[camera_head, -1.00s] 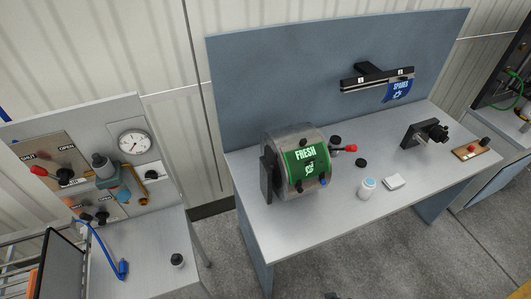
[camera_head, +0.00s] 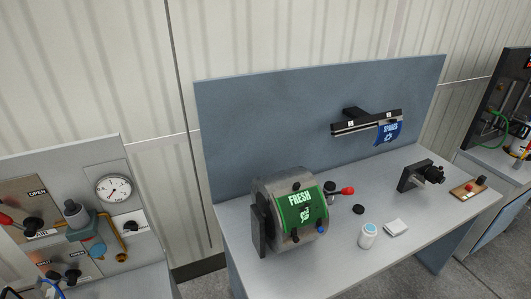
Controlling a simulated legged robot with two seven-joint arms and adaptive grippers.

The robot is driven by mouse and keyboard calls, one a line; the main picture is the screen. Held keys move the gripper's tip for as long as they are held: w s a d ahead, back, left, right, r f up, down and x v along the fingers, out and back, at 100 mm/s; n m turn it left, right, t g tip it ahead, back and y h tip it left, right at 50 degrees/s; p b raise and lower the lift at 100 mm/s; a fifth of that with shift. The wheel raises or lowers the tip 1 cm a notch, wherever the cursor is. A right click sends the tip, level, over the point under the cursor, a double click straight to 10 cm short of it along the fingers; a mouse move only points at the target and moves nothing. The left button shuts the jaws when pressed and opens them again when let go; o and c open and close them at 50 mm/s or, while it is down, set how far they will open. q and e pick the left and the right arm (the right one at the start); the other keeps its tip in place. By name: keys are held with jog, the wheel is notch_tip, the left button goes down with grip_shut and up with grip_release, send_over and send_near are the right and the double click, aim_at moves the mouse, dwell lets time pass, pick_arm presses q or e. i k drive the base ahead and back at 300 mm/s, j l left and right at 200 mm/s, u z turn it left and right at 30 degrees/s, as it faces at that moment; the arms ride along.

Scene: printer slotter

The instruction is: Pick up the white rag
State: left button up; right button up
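The white rag (camera_head: 396,227) lies folded as a small flat square on the grey workbench (camera_head: 350,268). It is near the front edge, just right of a white jar with a blue lid (camera_head: 367,235). Nothing covers the rag.
A drum with a green "FRESH" sheet (camera_head: 298,212) stands left of the jar, with a red-tipped lever (camera_head: 347,191) beside it. A black cap (camera_head: 358,209) lies behind the jar. A black clamp-like device (camera_head: 422,176) and a red-button box (camera_head: 468,188) stand to the right.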

aim_at(396, 227)
jog(key=l+z, duration=0.1)
jog(key=z, duration=1.25)
